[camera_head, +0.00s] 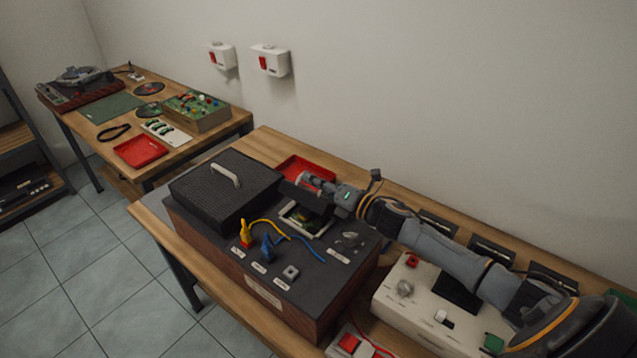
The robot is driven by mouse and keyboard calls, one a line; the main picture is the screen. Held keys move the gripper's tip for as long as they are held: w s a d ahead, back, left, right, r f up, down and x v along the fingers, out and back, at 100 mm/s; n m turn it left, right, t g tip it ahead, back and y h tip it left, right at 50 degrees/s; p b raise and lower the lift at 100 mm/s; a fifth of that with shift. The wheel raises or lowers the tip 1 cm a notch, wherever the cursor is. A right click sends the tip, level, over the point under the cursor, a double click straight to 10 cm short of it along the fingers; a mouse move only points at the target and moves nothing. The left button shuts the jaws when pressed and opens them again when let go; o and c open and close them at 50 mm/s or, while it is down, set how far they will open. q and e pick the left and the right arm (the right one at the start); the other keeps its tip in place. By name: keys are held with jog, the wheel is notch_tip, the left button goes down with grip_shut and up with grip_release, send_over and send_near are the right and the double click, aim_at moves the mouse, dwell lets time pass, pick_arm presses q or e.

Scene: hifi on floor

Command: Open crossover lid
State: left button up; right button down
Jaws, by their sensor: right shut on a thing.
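The crossover lid (303,197) is a small dark panel on top of the wood-sided hi-fi box (245,290). It stands tilted up over a light-framed opening (300,220), where part of a green circuit board (305,217) shows. My right gripper (316,182) reaches in from the right and is shut at the lid's raised upper edge; its fingertips are small and partly hidden. My left gripper is not in view.
A black mesh cover with a pale handle (224,175) lies left of the opening. Yellow (246,234) and blue (267,247) plugs with cables stand in front. A red tray (305,168) is behind. A white control unit (400,302) is at right.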

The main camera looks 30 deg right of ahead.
jog(key=d+m, duration=0.1)
jog(key=m, duration=0.1)
jog(key=w+d+m, duration=0.1)
jog(key=d, duration=0.1)
jog(key=shift+w+d+m, duration=0.15)
jog(key=shift+w+m, duration=0.05)
jog(key=shift+m, duration=0.2)
jog(key=w+d+f+m+b, duration=0.2)
jog(key=d+m+b, duration=0.1)
jog(key=d+m, duration=0.2)
jog(key=shift+d+b, duration=0.15)
jog(key=shift+b, duration=0.25)
jog(key=shift+w+d, duration=0.1)
jog(key=c, duration=1.4)
grip_release()
jog(key=v, duration=1.2)
